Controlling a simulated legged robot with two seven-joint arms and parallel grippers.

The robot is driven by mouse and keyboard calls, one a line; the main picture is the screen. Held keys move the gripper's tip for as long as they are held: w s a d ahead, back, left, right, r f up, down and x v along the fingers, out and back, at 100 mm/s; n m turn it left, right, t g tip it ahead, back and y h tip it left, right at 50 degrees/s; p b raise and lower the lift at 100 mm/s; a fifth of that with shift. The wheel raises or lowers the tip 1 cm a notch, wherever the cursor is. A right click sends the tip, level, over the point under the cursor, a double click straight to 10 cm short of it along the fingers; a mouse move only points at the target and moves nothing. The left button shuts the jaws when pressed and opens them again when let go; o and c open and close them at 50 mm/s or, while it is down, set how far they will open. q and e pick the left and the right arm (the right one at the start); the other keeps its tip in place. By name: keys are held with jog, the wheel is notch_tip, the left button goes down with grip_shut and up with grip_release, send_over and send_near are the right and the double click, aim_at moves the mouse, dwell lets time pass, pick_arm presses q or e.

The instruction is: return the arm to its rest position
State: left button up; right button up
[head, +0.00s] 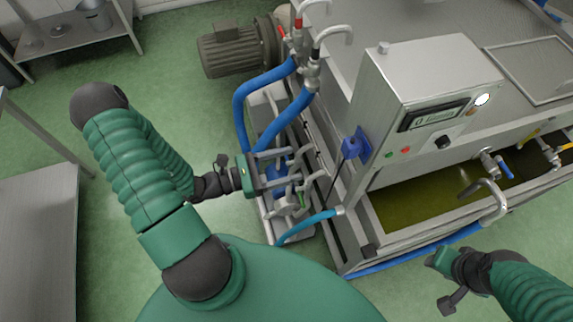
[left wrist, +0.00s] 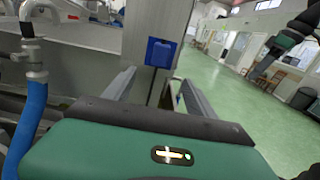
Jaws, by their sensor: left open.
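My left arm comes in from the left in the head view, bent at the elbow. My left gripper (head: 306,174) is open, and I see nothing between its fingers. It is above the pipes and hoses beside the steel machine (head: 423,85). In the left wrist view its two fingers (left wrist: 158,92) stand apart, with a blue box on the machine's post beyond them. My right gripper (head: 443,262) is at the lower right of the head view, in front of the machine's trough. Its fingers are not clear enough to judge.
A blue box (head: 355,145) with a cable is on the machine's side, close to my left gripper. Blue hoses (head: 242,110) rise near a motor (head: 232,50). A trough of greenish-yellow liquid (head: 415,207) is at right. A steel table (head: 40,235) stands at left, with green floor between.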

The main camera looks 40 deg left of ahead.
dwell(0.4)
pick_arm(q)
jog(key=s+d+f+m+g+h+b, duration=0.1)
jog(key=s+d+f+m+g+h, duration=0.2)
jog(key=s+d+m+g, duration=0.45)
jog(key=s+f+m+g+y+b, duration=0.2)
jog(key=s+f+m+g+y, duration=0.3)
jog(key=m+g+y, duration=0.35)
jog(key=w+a+r+m+t+y, duration=0.1)
jog(key=w+r+m+t+y, duration=0.1)
jog(key=w+m, duration=0.3)
jog(key=w+a+r+m+t+y+b, duration=0.1)
jog(key=w+r+m+t+y, duration=0.1)
jog(key=w+m, duration=0.3)
jog(key=shift+a+r+m+y, duration=0.25)
jog(key=shift+r+m+y, duration=0.5)
jog(key=shift+m, duration=0.45)
